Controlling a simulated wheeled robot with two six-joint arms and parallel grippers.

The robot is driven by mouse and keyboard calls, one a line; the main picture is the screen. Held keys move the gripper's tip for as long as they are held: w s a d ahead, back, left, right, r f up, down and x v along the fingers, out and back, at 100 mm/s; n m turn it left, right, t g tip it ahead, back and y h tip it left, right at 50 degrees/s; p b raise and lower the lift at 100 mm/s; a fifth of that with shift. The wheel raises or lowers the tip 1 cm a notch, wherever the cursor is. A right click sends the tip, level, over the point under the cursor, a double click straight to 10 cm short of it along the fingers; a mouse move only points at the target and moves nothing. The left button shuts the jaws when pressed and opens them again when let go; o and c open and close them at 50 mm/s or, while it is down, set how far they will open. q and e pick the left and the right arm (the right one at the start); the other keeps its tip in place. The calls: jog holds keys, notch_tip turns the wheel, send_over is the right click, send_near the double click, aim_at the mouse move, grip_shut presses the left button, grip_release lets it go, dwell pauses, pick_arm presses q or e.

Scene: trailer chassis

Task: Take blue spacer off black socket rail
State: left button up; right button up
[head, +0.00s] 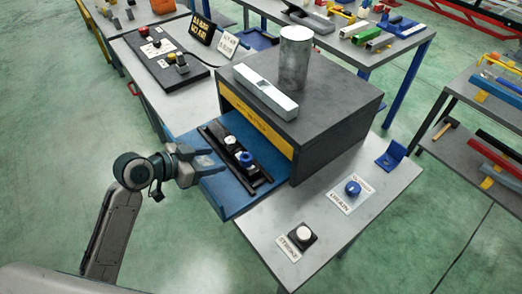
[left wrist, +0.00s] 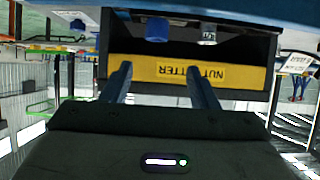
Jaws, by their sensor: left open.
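The black socket rail (head: 262,172) lies on a blue tray in front of the dark box. The blue spacer (head: 246,158) sits on the rail, with a white piece (head: 229,141) beside it, farther back. My left gripper (head: 216,163) is open and empty, to the left of the rail with its fingers pointing toward it. In the left wrist view, which looks upside down, the blue spacer (left wrist: 157,29) shows beyond the open fingers (left wrist: 160,74), apart from them. My right gripper is not in view.
The dark box (head: 335,115) stands behind the tray (head: 225,197), with a metal cylinder (head: 295,60) and a grey block (head: 265,92) on top. Nearer on the table are a labelled blue piece (head: 352,188) and a white piece on a black base (head: 303,234).

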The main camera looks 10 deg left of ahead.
aim_at(249, 157)
pick_arm(q)
jog(key=p+x, duration=0.2)
jog(key=x, duration=0.3)
jog(key=p+x, duration=0.3)
jog(key=x, duration=0.2)
jog(key=shift+s+d+f, duration=0.1)
jog(key=shift+s+d, duration=0.1)
jog(key=shift+s, duration=0.1)
jog(key=shift+w+d+f, duration=0.3)
jog(key=shift+w+f, duration=0.05)
jog(key=shift+f, duration=0.1)
jog(key=shift+s+a, duration=0.1)
jog(key=c, duration=0.7)
grip_shut()
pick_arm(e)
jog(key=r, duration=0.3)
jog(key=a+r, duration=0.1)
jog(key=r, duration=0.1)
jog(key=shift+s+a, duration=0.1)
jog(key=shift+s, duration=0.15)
